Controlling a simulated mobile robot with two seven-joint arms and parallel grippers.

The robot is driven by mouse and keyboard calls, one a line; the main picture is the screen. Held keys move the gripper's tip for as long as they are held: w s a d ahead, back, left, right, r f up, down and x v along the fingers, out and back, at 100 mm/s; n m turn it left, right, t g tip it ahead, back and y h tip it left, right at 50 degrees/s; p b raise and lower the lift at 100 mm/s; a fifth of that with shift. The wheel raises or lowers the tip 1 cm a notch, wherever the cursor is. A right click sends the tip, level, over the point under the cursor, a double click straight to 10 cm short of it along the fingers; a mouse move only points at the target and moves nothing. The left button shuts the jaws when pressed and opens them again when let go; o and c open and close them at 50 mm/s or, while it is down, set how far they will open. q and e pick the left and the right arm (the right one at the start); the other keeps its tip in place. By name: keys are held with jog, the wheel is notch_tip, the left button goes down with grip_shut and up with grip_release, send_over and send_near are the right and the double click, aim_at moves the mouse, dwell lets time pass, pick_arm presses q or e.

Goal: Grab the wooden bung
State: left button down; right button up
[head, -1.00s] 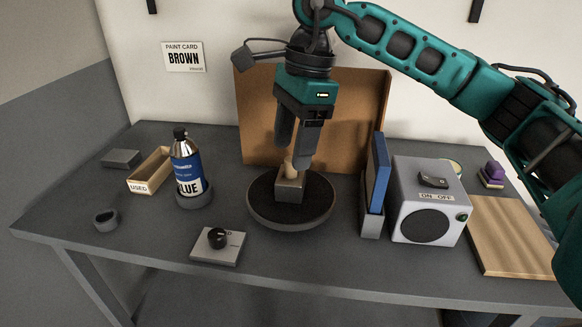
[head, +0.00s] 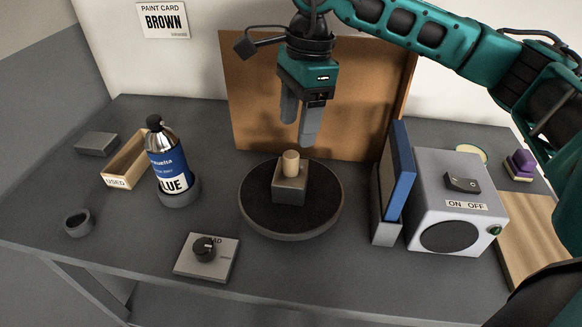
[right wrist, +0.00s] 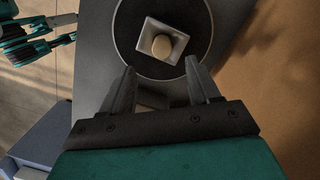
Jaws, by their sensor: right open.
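The wooden bung (head: 291,163) is a small pale cylinder standing upright in a grey square block (head: 289,189). The block sits on a round dark turntable (head: 257,215). In the right wrist view the bung (right wrist: 162,46) shows as a round top inside the block's square rim, beyond the fingertips. My right gripper (head: 298,133) is open and empty, with its fingers pointing down, above and a little behind the bung. In the right wrist view the two fingers (right wrist: 160,65) are spread apart, with nothing between them. My left gripper is not identifiable in these views.
A brown board (head: 250,100) stands behind the turntable. A blue-labelled spray can (head: 168,170) and a wooden tray (head: 125,160) are at left. A dial box (head: 207,258) is in front. A blue panel (head: 400,175) and a grey switch box (head: 455,205) stand at right.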

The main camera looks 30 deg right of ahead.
aim_at(291, 154)
jog(key=f, duration=0.5)
jog(key=a+f, duration=0.1)
jog(key=f, duration=0.1)
jog(key=shift+w+a+f+p, duration=0.1)
jog(key=shift+w+f+p, duration=0.05)
jog(key=shift+f+p, duration=0.2)
jog(key=c, duration=1.1)
jog(key=shift+r, duration=0.1)
